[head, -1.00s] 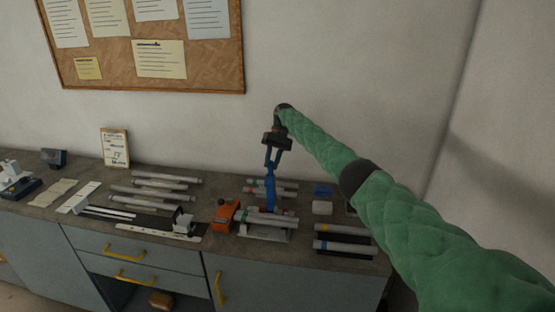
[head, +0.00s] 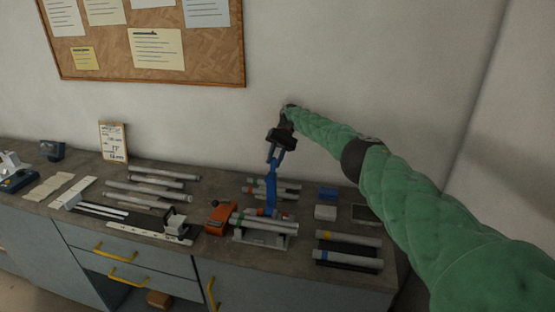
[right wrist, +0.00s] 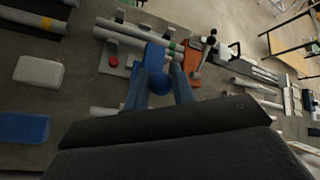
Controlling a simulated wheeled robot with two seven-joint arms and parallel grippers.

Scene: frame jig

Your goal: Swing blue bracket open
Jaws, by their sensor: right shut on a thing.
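The blue bracket (head: 271,190) rises from the jig on the bench, and it stands roughly upright in the head view. My right gripper (head: 273,164) reaches down over its top, with its blue fingers shut on it. In the right wrist view a round blue knob (right wrist: 158,83) sits between the two fingers, with a blue bar (right wrist: 154,56) beyond it. The pale jig base (head: 264,239) carries grey tubes (head: 264,222) with coloured bands. The bracket's lower end is partly hidden by these tubes. My left gripper is out of view.
An orange block (head: 220,216) stands just left of the jig. A white box (head: 325,212), a blue box (head: 327,193) and banded tubes on a dark rack (head: 346,266) lie to the right. More grey tubes (head: 150,187) lie left. The wall is close behind.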

